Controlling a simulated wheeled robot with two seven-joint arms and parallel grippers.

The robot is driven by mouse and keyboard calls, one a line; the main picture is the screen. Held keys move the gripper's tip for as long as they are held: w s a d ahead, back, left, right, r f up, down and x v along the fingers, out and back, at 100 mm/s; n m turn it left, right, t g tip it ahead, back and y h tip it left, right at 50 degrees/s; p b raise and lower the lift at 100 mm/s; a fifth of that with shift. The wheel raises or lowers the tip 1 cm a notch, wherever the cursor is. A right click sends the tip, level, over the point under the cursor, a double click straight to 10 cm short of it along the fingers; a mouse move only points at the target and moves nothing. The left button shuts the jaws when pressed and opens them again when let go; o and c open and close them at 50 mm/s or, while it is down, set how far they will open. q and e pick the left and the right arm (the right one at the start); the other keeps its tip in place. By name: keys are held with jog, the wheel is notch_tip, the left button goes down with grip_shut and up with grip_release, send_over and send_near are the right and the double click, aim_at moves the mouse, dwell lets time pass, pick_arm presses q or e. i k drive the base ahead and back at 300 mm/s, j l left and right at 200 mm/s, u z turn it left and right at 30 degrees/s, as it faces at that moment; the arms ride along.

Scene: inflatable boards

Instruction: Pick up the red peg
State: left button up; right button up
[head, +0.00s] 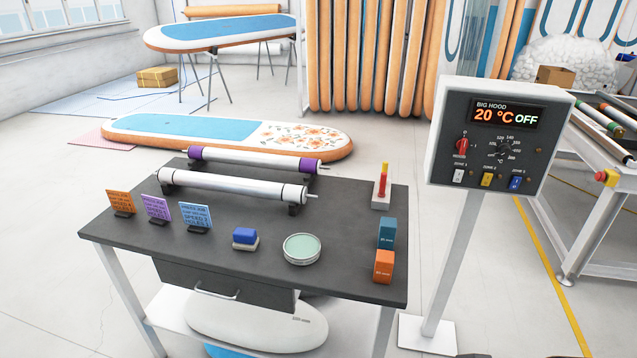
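A red peg (383,183) stands upright at the back right corner of the dark table (340,240). It is small and narrow, shows some yellow too, and rises from a pale block (381,201). Neither of my grippers is in the head view.
Blue and orange boxes (384,266) stand in front of the peg. A round green-lidded tin (301,249), a blue block (245,236) and three small cards (195,215) are on the table. Two rollers (235,188) lie at the back left. A control box (495,150) stands to the right.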

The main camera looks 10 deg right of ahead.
aim_at(384, 177)
jog(key=i+l+u, duration=0.1)
jog(key=l+u, duration=1.25)
jog(key=k+l, duration=0.1)
jog(key=l, duration=0.3)
jog(key=k+l+u, duration=0.1)
jog(key=l, duration=0.25)
jog(key=k+l+u, duration=0.1)
jog(key=l, duration=0.3)
jog(key=k+l, duration=0.1)
jog(key=l, duration=0.25)
jog(key=k+l+u, duration=0.1)
jog(key=l, duration=0.25)
jog(key=i+l, duration=0.4)
